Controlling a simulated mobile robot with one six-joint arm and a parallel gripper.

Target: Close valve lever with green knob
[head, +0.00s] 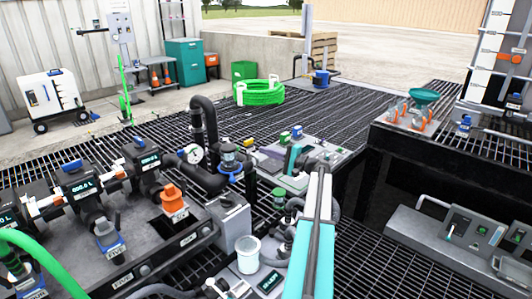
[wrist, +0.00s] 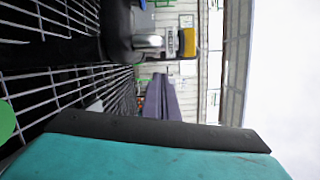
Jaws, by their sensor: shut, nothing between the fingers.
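My gripper (head: 304,162) is at the end of my teal and white arm, near the middle of the head view. It is shut with nothing held and sits close to a grey unit with small coloured blocks. A green block (head: 285,138) and a blue block (head: 297,131) stand just beyond it; I cannot tell whether the green one is the lever's knob. A darker green cap (head: 279,193) sits on a fitting left of my arm. In the wrist view a green round shape (wrist: 5,121) shows at the left edge. No lever handle is clearly visible; my arm hides part of this area.
A black pipe with a gauge (head: 193,154) rises left of my gripper. A white cup (head: 247,254) stands near the front. A coiled green hose (head: 259,92) lies behind on the grating. A raised bench with a green funnel (head: 424,96) is at right. The wrist view shows a yellow block (wrist: 187,42).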

